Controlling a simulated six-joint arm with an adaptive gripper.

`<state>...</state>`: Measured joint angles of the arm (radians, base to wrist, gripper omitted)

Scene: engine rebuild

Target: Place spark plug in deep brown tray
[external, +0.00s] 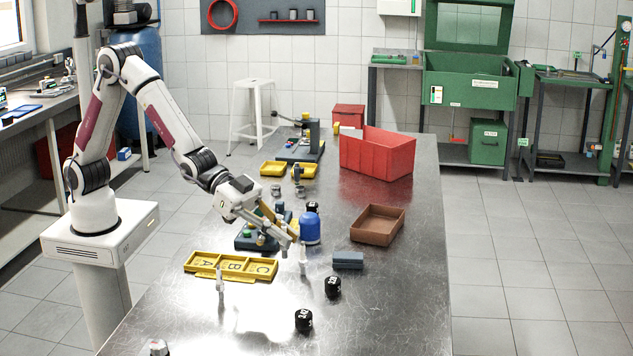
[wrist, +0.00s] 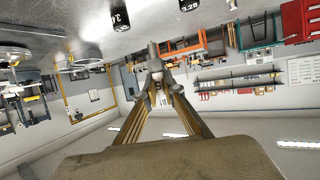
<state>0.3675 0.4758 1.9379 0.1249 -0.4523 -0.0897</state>
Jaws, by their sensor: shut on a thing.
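The deep brown tray (external: 364,237) is an open, empty box on the metal table, right of my gripper. My gripper (external: 294,238) points down over the table to the left of the tray. It is shut on a spark plug (external: 303,259), a slim whitish piece hanging upright below the fingertips. In the wrist view, the spark plug (wrist: 154,55) shows pale and grey between the tips of my gripper (wrist: 156,80). A similar pale upright piece (external: 220,284) stands further left on the table. I cannot tell the gap under the held plug.
A blue cylinder (external: 310,228) stands close behind my gripper. A grey-blue block (external: 348,260) lies in front of the tray. Black numbered cylinders (external: 303,320) stand nearer. A yellow tray marked A, B, C (external: 205,271) is left; a red bin (external: 377,158) is behind.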

